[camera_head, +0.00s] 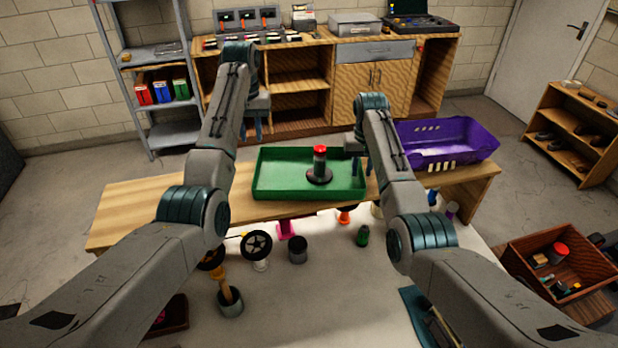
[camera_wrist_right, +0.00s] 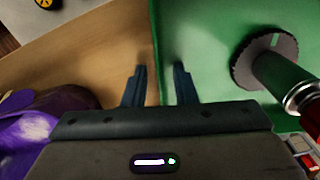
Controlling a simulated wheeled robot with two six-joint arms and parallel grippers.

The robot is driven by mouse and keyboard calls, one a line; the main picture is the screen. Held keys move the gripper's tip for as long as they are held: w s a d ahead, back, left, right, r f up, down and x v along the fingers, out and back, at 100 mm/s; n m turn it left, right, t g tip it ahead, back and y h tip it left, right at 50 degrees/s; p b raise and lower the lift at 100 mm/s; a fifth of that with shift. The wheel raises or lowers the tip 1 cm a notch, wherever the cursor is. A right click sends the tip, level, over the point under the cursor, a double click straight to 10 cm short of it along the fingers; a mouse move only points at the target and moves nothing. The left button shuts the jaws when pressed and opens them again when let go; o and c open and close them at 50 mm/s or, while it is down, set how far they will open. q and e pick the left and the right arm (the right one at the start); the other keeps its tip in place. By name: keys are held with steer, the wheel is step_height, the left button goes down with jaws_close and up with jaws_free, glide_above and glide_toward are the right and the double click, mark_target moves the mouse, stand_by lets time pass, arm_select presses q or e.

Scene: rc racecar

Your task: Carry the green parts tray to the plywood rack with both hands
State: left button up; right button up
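The green parts tray (camera_head: 278,195) sits on a long wooden bench. A dark round part with a red-topped green cylinder (camera_head: 320,160) stands in it. My right gripper (camera_head: 362,170) is at the tray's right end. In the right wrist view its open fingers (camera_wrist_right: 159,78) lie on either side of the tray's wall (camera_wrist_right: 156,35), with gaps visible. My left gripper (camera_head: 257,130) is open and empty, raised beyond the tray's back left corner and apart from it. A low wooden rack (camera_head: 552,93) with small items stands at the far right; I cannot tell whether it is the plywood rack.
A purple crate (camera_head: 440,150) sits close right of my right gripper. A pale table (camera_head: 330,290) in front holds several small parts. A wooden workbench (camera_head: 330,75) and grey metal shelves (camera_head: 150,60) stand behind. A wooden box (camera_head: 520,250) is at lower right.

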step_height(320, 180, up, 12)
stand_by(0.5)
stand_by(0.3)
